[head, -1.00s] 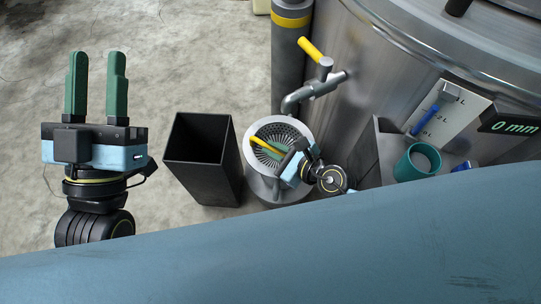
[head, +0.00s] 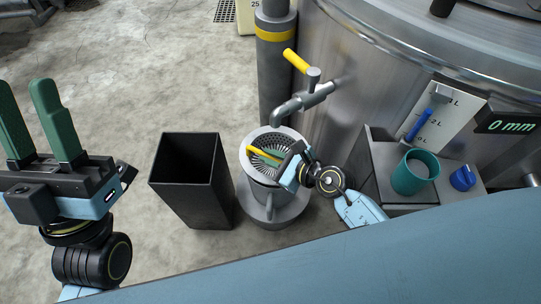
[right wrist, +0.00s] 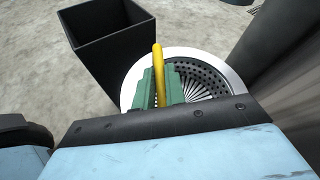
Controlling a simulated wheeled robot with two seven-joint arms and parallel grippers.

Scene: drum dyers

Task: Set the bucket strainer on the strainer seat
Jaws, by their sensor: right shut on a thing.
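The bucket strainer (head: 260,142) is a round grey perforated basket with a pale rim and a yellow handle. It is below the tap, over a grey cylindrical seat with a wide round base (head: 290,212). I cannot tell whether its rim rests on the seat. My right gripper (head: 276,160) is shut on the yellow handle. In the right wrist view, the green fingers (right wrist: 166,85) close around the yellow handle (right wrist: 158,70), above the perforated basket (right wrist: 205,75). My left gripper (head: 32,125) is open and empty at the far left, fingers pointing up.
A tall open black bin (head: 190,185) stands just left of the seat. A metal tap with a yellow lever (head: 296,61) projects from the large steel drum (head: 380,75). At right, a grey shelf holds a teal cup (head: 412,178) and a blue knob (head: 463,178). A gauge reads 0 mm.

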